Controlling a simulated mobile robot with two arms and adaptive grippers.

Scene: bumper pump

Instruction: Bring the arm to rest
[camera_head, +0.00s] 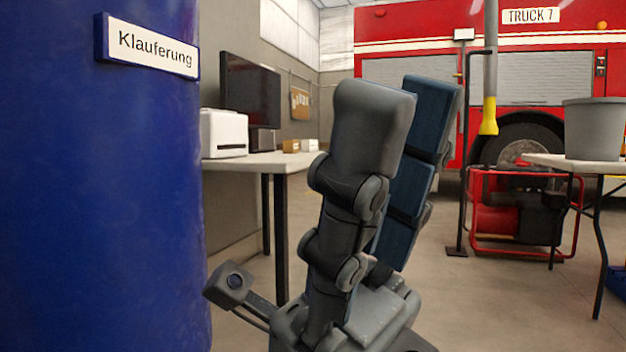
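My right gripper (404,92) stands in the middle of the head view with its fingers pointing up. The near finger shows its grey outer side. The far finger, partly hidden behind it, shows blue padding on its inner face. The fingers look apart, and I see nothing held between them. The lower wrist runs out at the bottom edge. My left gripper is not in view.
A large blue cylinder (95,210) labelled "Klauferung" fills the left side, close by. Behind are a table (265,162) with a white printer (223,133) and a monitor (250,92). A red fire truck (420,28), a red-framed pump (515,215) and a grey bucket (592,130) stand right.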

